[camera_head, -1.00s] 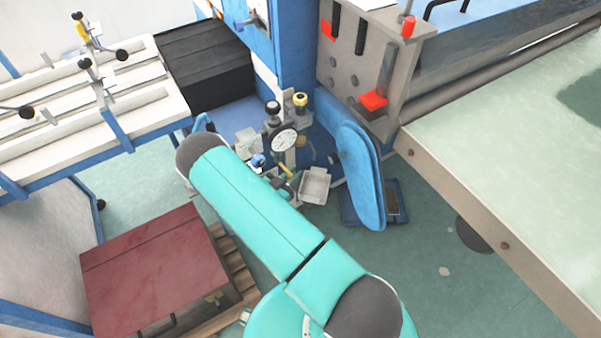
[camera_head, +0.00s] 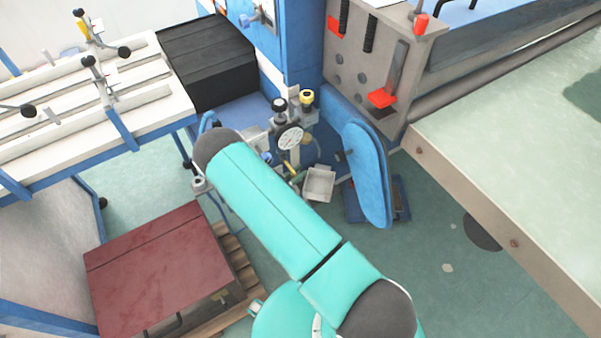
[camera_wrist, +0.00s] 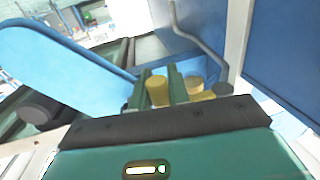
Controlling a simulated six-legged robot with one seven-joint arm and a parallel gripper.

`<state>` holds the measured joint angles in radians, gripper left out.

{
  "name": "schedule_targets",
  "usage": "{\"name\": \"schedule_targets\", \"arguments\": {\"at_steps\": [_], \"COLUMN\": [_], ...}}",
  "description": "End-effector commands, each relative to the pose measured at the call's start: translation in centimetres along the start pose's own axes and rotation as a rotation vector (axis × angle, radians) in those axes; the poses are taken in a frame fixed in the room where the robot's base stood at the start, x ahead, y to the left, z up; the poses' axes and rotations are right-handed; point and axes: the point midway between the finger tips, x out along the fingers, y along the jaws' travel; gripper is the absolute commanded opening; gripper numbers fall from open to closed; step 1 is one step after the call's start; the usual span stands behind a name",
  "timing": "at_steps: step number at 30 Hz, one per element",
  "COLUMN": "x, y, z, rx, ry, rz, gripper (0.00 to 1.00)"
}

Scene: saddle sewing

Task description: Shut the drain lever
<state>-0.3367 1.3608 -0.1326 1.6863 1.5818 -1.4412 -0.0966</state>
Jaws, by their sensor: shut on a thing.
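In the wrist view, my gripper (camera_wrist: 160,90) has its two green fingers closed on a short yellow cylindrical piece (camera_wrist: 158,91), which looks like the drain lever's grip. Another yellow cylinder (camera_wrist: 193,86) stands just right of the fingers, apart from the held piece. The lever's pivot and lower part are hidden behind the wrist housing. In the head view, a small yellow and green bar (camera_head: 291,170) shows beside my teal arm, below the round dial gauge (camera_head: 290,137). My gripper is mostly hidden there by the arm.
A dark red box (camera_head: 160,265) sits on a pallet at lower left. A bent grey pipe (camera_wrist: 195,38) rises beyond the fingers.

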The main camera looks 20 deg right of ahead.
Motion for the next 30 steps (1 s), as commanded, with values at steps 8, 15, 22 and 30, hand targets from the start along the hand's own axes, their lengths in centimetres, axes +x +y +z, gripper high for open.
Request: {"name": "schedule_targets", "arguments": {"at_steps": [8,15,22,30], "x": [-0.2,-0.2,-0.1,-1.8], "y": [0.0,0.0,0.0,-0.1], "z": [0.0,0.0,0.0,0.0], "rx": [-0.001,-0.001,0.0,0.0], "ry": [0.002,0.002,0.001,0.0], "rz": [-0.001,-0.001,0.001,-0.002], "gripper": [0.0,0.35,0.4,0.4]}}
